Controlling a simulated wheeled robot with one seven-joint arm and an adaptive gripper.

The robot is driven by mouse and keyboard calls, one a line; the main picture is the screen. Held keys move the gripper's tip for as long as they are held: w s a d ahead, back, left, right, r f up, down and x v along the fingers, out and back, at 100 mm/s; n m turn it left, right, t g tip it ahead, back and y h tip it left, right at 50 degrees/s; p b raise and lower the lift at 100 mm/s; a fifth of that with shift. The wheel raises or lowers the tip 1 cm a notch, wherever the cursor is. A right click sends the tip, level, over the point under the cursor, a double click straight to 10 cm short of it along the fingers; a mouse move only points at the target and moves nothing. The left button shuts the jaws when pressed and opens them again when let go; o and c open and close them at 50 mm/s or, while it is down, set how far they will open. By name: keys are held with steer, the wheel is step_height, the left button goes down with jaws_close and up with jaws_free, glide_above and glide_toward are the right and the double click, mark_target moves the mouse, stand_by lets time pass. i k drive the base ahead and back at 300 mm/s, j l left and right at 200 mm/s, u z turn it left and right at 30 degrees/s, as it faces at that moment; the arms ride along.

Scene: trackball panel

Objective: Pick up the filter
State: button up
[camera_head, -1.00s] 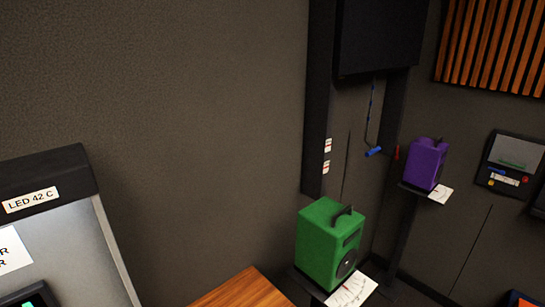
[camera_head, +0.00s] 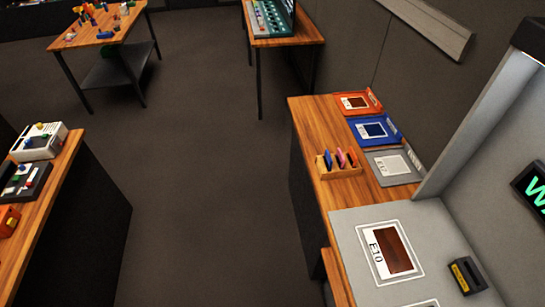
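No object in the head view is clearly marked as the filter. A small wooden rack (camera_head: 339,172) on the right-hand bench holds thin upright pieces: a blue one (camera_head: 328,160), a pink one (camera_head: 340,158) and an orange one (camera_head: 352,157). Whether one of these is the filter, I cannot tell. A black block with a yellow label (camera_head: 467,275) sits on the grey panel at the lower right. My gripper is not in view.
The right wooden bench (camera_head: 308,120) carries orange (camera_head: 371,94), blue (camera_head: 388,119) and grey (camera_head: 408,177) trays. A grey panel (camera_head: 350,225) marked E10 adjoins it. Other tables stand at the left (camera_head: 62,165), far left (camera_head: 130,22) and back (camera_head: 300,38). The floor (camera_head: 205,150) between is clear.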

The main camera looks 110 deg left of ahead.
mark_target(328, 159)
steer(key=u, duration=3.15)
steer(key=z, duration=1.3)
steer(key=u, duration=0.35)
steer(key=k+j+u, duration=0.1)
steer(key=u, duration=0.3)
steer(key=j+u, duration=0.15)
steer(key=u, duration=0.2)
